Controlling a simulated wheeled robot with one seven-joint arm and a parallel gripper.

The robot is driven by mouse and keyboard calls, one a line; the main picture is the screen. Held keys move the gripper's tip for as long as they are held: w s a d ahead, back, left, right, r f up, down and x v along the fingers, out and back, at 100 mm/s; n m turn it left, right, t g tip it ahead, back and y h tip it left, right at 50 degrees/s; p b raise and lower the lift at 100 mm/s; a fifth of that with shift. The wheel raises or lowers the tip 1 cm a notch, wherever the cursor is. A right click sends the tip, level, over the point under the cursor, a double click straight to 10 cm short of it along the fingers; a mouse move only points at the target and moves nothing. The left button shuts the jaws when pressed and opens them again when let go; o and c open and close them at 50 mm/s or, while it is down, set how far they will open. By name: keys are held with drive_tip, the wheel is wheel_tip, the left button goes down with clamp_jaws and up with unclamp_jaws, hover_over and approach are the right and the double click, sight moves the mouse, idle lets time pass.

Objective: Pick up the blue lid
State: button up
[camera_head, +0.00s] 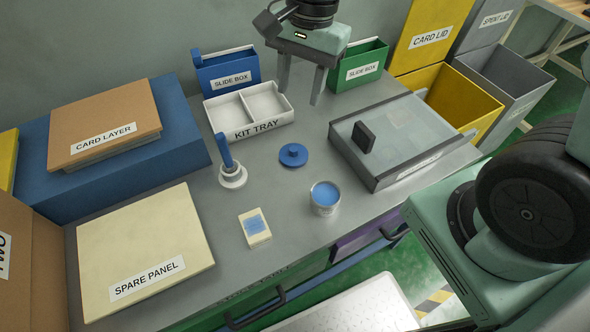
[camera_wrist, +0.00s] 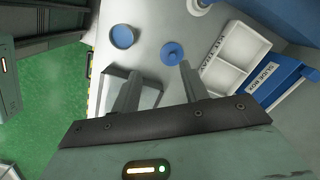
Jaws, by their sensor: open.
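The blue lid (camera_head: 293,155) is a small round disc with a knob on top. It lies flat on the grey worktop in the middle of the table, and it also shows in the wrist view (camera_wrist: 172,52). My gripper (camera_head: 300,84) is open and empty. It is above the back of the table, over the kit tray's right end, apart from the lid. In the wrist view my gripper's fingers (camera_wrist: 158,85) point toward the table, and the lid shows just beyond the right fingertip.
A round tin with blue contents (camera_head: 325,198) stands in front of the lid. A white stand with a blue handle (camera_head: 231,172) is left of it. The kit tray (camera_head: 250,134) is behind, and a grey case with a dark handle (camera_head: 372,175) is to the right. Worktop around the lid is clear.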

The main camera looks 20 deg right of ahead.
drive_tip(key=w+d+f+m+b, duration=0.3)
drive_tip(key=w+d+f+m, duration=0.15)
drive_tip(key=f+m, duration=0.2)
drive_tip(key=b, duration=0.1)
hover_over(294, 149)
drive_tip(key=d, duration=0.1)
drive_tip(key=shift+m, duration=0.25)
drive_tip(key=f, duration=1)
drive_tip(key=shift+s+f, duration=0.25)
drive_tip(key=shift+f, duration=0.15)
drive_tip(key=shift+w+a+f, duration=0.1)
drive_tip(key=shift+a+f, duration=0.05)
drive_tip(key=shift+f, duration=0.7)
drive_tip(key=shift+w+a+f, duration=0.1)
drive_tip(key=shift+f, duration=0.8)
drive_tip(key=shift+w+a+f, duration=0.1)
drive_tip(key=shift+a+f, duration=0.05)
drive_tip(key=shift+f, duration=0.7)
drive_tip(key=shift+c, duration=0.2)
clamp_jaws()
